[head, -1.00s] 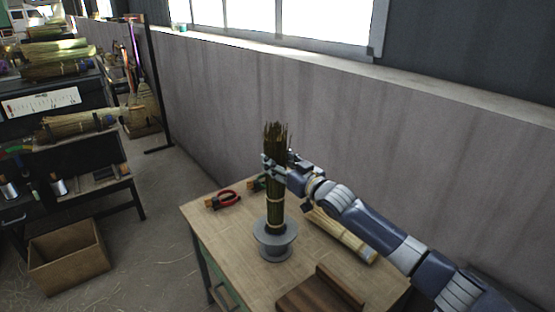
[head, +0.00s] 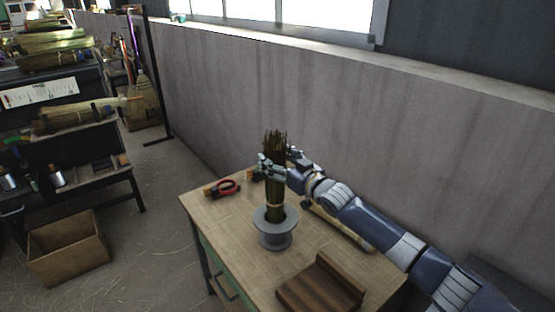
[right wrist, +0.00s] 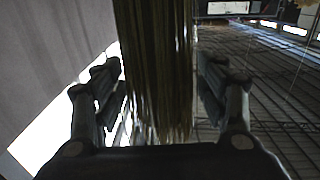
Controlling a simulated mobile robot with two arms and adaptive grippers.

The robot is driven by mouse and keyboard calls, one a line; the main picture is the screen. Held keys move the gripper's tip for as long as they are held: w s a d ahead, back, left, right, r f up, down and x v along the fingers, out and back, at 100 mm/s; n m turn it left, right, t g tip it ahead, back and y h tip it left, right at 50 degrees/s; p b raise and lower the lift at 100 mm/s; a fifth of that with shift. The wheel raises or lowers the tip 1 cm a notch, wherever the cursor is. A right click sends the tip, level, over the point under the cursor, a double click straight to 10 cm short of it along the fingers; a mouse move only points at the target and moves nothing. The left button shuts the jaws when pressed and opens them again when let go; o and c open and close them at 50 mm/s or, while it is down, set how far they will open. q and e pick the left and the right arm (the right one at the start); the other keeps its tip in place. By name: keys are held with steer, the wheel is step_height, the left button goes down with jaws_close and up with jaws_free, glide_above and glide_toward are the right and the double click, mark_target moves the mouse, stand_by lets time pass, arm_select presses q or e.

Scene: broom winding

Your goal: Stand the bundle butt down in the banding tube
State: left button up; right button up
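The bundle (head: 274,186) is a dark green-brown sheaf of stalks with ragged tops and a pale band low down. It stands about upright, its lower end inside the grey flanged banding tube (head: 275,241) on the table. The tube's wall hides that end. My right gripper (head: 275,165) has its fingers on both sides of the bundle's upper part and seems shut on it. In the right wrist view the bundle (right wrist: 155,65) hangs between the fingers, very close to both; contact is hard to judge. My left gripper is not in view.
A grey wall (head: 430,150) stands behind. A cardboard box (head: 67,246) and shelving are at the left.

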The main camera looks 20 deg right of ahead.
steer(key=shift+s+f, duration=0.1)
steer(key=shift+s, duration=0.05)
steer(key=v, duration=1.1)
steer(key=shift+s+d, duration=0.15)
steer(key=shift+s, duration=0.25)
stand_by(0.6)
